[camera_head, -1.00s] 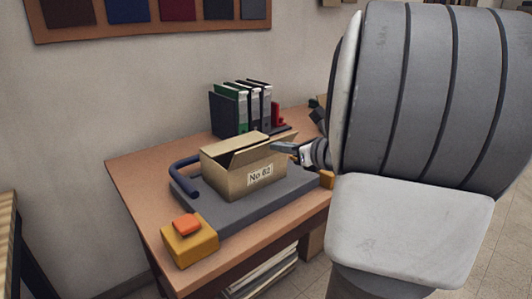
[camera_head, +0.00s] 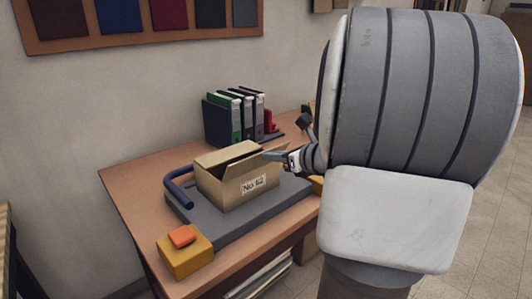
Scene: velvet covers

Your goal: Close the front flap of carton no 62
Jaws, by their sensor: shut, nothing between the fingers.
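Carton no 62 (camera_head: 231,187) is a tan cardboard box with a white label reading "No 62" on its near side. It stands on a grey slab (camera_head: 216,226) on the wooden table. A cardboard flap (camera_head: 259,161) on its near top side stands up and slopes outward, and the top looks partly open behind it. The far flap (camera_head: 225,152) is raised too. My gripper (camera_head: 268,155) is shut and empty at the right end of the near flap, by its upper edge. I cannot tell whether it touches the flap.
A dark blue bar handle (camera_head: 177,190) rises at the slab's left. A yellow block with an orange top (camera_head: 184,251) sits at the front left. Binders (camera_head: 234,116) stand behind the carton. My arm hides the table's right part. Bare wood (camera_head: 136,187) lies at the left.

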